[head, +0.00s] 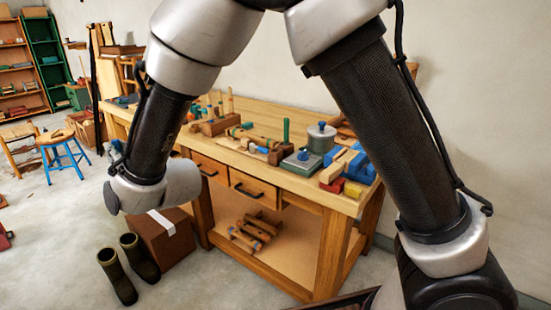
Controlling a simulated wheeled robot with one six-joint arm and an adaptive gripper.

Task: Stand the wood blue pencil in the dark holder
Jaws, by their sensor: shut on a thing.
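My arm comes down at the left of the head view and ends in a grey wrist joint in front of the workbench (290,186). My gripper is not visible past that wrist, so what it holds does not show. I cannot make out a wood blue pencil anywhere. No dark holder can be picked out with certainty among the small things on the bench top.
The bench carries a wooden block with upright tools (221,125), a grey-lidded pot (321,140), a grey-green box (301,162) and a blue clamp (352,160). A cardboard box (165,240) and boots (118,276) stand on the floor.

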